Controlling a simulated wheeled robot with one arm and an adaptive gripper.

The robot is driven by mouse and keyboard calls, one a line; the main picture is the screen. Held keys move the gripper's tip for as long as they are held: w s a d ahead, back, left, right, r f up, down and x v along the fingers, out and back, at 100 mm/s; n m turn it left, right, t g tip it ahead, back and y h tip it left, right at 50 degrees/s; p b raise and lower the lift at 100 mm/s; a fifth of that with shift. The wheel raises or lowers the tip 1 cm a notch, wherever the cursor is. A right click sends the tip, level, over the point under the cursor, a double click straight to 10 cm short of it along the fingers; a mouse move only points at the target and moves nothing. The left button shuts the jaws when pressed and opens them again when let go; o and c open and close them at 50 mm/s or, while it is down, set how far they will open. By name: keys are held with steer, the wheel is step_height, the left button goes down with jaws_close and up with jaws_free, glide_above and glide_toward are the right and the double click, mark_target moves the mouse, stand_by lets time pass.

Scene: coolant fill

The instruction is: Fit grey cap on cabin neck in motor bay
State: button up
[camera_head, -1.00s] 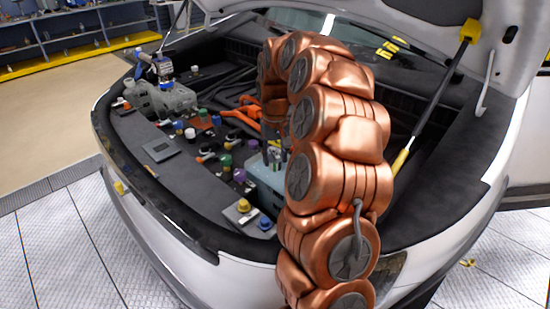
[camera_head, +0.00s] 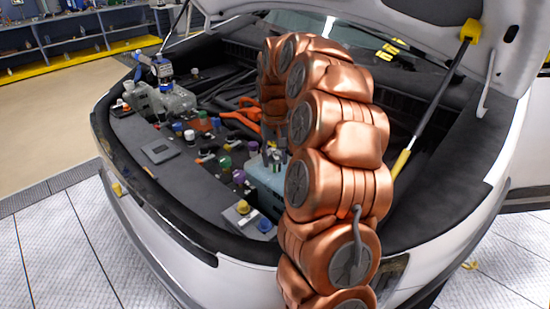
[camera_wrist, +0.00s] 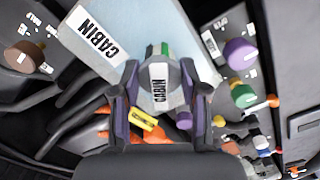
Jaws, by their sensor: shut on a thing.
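The grey cap (camera_wrist: 160,72) sits between the fingers of my gripper (camera_wrist: 158,98) in the wrist view, and the gripper is shut on it. The cap bears a white CABIN label and a green mark at its far edge. Below it is the pale blue-grey cabin tank (camera_wrist: 130,28), with its own CABIN label. The cabin neck is hidden under the cap and fingers, so I cannot tell whether the cap touches it. In the head view the tank (camera_head: 265,178) stands in the motor bay, partly behind my copper arm, with the gripper just above it.
A purple cap (camera_wrist: 240,54) and a green cap (camera_wrist: 243,95) stand right of the gripper. A brown cap (camera_wrist: 23,57) is at the left. Orange cables (camera_head: 240,116) run behind the tank. A hood strut (camera_head: 435,98) rises at the right.

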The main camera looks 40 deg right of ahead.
mark_target(275, 154)
steer(key=shift+m+b, duration=1.4)
steer(key=shift+m, duration=0.3)
steer(key=o, duration=1.1)
steer(key=shift+r, duration=0.1)
step_height(275, 154, up, 10)
steer(key=shift+w+r, duration=0.1)
steer(key=shift+r, duration=0.85)
